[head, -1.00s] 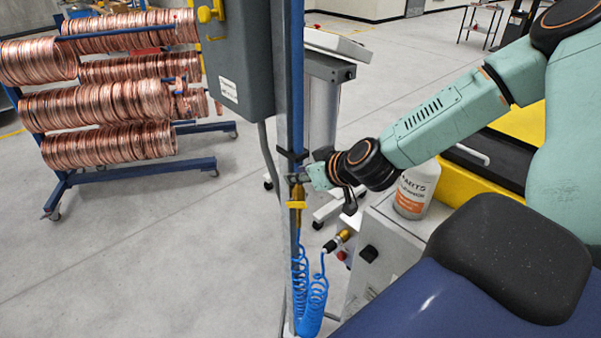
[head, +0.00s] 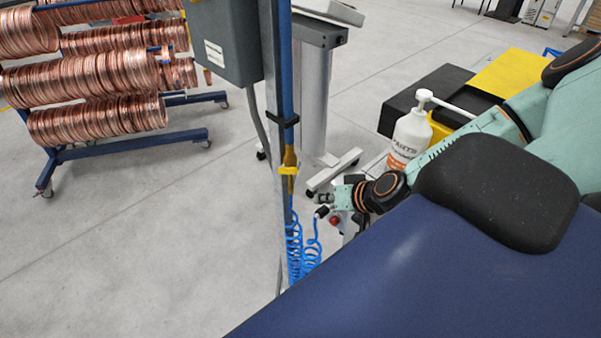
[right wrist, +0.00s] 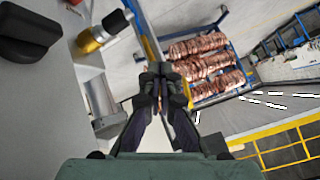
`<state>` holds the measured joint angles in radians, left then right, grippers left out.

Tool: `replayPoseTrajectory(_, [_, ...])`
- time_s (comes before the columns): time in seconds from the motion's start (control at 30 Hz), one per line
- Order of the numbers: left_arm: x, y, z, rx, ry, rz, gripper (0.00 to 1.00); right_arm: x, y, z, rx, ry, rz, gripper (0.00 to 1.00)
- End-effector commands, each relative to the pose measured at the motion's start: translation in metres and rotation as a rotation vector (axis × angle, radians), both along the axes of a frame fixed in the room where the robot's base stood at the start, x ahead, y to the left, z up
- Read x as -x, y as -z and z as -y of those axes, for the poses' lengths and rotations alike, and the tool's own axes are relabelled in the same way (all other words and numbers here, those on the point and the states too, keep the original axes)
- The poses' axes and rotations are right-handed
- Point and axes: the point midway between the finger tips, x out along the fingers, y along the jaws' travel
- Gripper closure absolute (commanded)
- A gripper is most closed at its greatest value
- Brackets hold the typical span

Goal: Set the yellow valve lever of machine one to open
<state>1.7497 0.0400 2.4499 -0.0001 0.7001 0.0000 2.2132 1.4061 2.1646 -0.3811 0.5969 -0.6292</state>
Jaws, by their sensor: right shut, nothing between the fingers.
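The lever cannot be made out clearly in that view. My left gripper is not in view.
Blue coiled hose (head: 295,245) hangs below the lever. A white pump bottle (head: 410,135) stands behind my right arm. A grey box (head: 225,42) is fixed to the post. A rack of copper coils (head: 95,85) stands at left. A black knob (right wrist: 30,30) is close in the right wrist view.

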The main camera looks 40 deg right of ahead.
Motion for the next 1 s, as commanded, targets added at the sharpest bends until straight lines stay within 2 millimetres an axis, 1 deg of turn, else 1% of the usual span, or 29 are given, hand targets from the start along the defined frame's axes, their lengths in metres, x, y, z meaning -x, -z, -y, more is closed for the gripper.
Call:
replayPoseTrajectory(0.03, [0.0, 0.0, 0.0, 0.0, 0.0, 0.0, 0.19, 0.007, 0.006, 0.001, -0.061, 0.058, -0.002, 1.0])
replayPoseTrajectory(0.2, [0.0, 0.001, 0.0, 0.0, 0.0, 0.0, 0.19, 0.025, 0.018, 0.004, -0.295, 0.267, 0.01, 1.0])
replayPoseTrajectory(0.47, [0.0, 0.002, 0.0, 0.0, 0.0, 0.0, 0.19, 0.043, 0.025, 0.006, -0.668, 0.563, 0.038, 1.0])
replayPoseTrajectory(0.77, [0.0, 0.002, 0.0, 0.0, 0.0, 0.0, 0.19, 0.054, 0.021, 0.005, -1.127, 0.857, 0.069, 1.0])
replayPoseTrajectory(1.0, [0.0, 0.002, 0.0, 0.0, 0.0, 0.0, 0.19, 0.051, 0.008, 0.003, -1.518, 1.041, 0.071, 1.0])
